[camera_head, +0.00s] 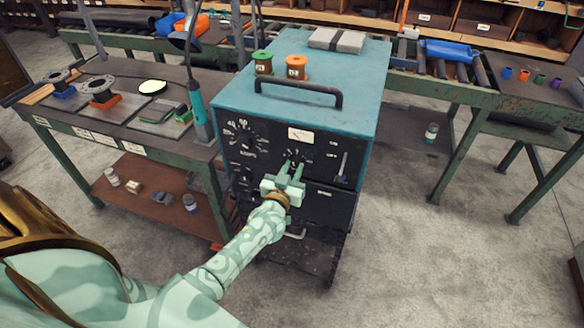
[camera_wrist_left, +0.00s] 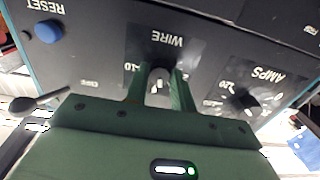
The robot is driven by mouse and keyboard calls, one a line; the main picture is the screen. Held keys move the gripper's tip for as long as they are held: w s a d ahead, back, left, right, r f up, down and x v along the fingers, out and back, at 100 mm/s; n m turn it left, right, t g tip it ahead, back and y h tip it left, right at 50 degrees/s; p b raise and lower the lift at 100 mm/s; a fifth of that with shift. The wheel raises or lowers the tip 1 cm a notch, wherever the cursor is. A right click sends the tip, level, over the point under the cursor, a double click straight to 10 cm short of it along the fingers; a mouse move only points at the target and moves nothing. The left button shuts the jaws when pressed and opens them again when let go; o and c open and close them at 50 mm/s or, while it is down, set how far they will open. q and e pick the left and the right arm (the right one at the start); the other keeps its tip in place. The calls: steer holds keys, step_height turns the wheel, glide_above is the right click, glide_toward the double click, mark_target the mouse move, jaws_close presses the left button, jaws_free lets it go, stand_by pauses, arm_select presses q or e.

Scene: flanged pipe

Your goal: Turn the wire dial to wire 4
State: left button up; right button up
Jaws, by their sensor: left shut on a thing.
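The wire dial (camera_wrist_left: 160,74) is a small knob under the upside-down label WIRE on the machine's dark front panel. My left gripper (camera_wrist_left: 161,88) is shut on the wire dial, one finger on each side of it. In the head view my left gripper (camera_head: 291,170) reaches the upper middle of the panel, below the small meter (camera_head: 300,136). The fingers hide most of the dial's scale, and I cannot read which wire number it points to. My right gripper is not in view.
The teal-topped machine (camera_head: 350,70) carries a handle (camera_head: 300,88), a green spool (camera_head: 263,63) and an orange spool (camera_head: 296,67). An AMPS dial (camera_wrist_left: 243,100), a blue RESET button (camera_wrist_left: 48,31) and a lever (camera_wrist_left: 40,103) sit near the gripper. A workbench (camera_head: 70,115) stands at left.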

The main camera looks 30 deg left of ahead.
arm_select(q)
steer(key=n, duration=0.4)
steer(key=shift+r+n+p, duration=0.1)
steer(key=shift+n+p, duration=0.2)
steer(key=shift+n, duration=0.1)
stand_by(0.4)
steer(key=o, duration=1)
steer(key=p+v, duration=0.2)
steer(key=v, duration=1.4)
steer(key=shift+s+d, duration=0.15)
